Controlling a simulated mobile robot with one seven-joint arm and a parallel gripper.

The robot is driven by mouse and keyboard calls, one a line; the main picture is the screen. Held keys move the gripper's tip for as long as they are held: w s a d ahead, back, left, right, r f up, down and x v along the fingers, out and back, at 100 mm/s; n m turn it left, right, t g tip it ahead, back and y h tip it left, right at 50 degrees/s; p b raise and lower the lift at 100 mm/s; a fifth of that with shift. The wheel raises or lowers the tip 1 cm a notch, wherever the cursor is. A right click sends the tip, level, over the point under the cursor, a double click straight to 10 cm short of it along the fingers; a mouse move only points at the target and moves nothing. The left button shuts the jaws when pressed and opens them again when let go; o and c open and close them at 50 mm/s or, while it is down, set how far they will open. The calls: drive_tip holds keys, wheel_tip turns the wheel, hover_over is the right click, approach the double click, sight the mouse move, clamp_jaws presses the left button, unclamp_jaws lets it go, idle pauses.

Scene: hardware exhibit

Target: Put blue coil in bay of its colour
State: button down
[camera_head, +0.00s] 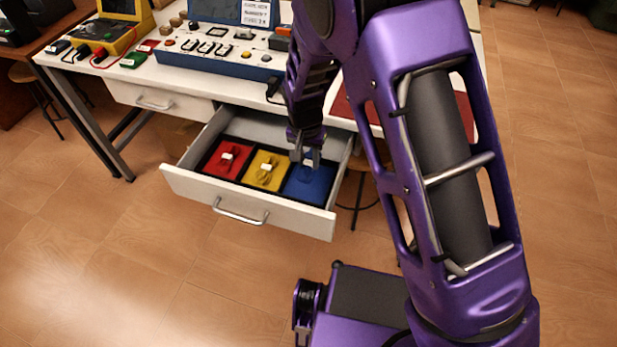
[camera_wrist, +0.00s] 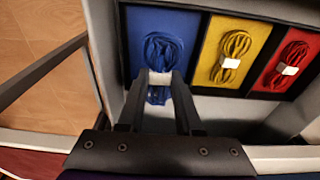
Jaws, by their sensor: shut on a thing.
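The blue coil (camera_wrist: 160,50), with a white band, is between the fingers of my gripper (camera_wrist: 157,82), which is shut on it. In the wrist view the coil overlaps the blue bay (camera_wrist: 136,25); I cannot tell whether it touches the bay floor. In the head view my gripper (camera_head: 306,155) points down over the blue bay (camera_head: 318,187), at the right end of the open drawer's insert. The coil shows there only as a small dark blue shape (camera_head: 309,166), partly hidden by the fingers.
A yellow coil (camera_wrist: 234,50) lies in the yellow bay and a red coil (camera_wrist: 294,55) in the red bay. The drawer (camera_head: 190,183) is pulled out below the white worktop (camera_head: 150,76). A blue console (camera_head: 215,62) stands on the worktop behind. The floor in front is clear.

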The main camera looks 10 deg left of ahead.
sight(309, 175)
drive_tip(key=shift+f+b, duration=0.4)
drive_tip(key=shift+f, duration=2.7)
drive_tip(key=shift+f, duration=0.3)
drive_tip(key=c, duration=0.6)
unclamp_jaws()
drive_tip(key=shift+r, duration=0.1)
drive_tip(key=r, duration=0.4)
drive_tip(key=s+r+p, duration=0.1)
drive_tip(key=r, duration=0.7)
drive_tip(key=shift+s+r+p, duration=0.2)
drive_tip(key=shift+s+p, duration=0.05)
drive_tip(key=shift+p, duration=0.15)
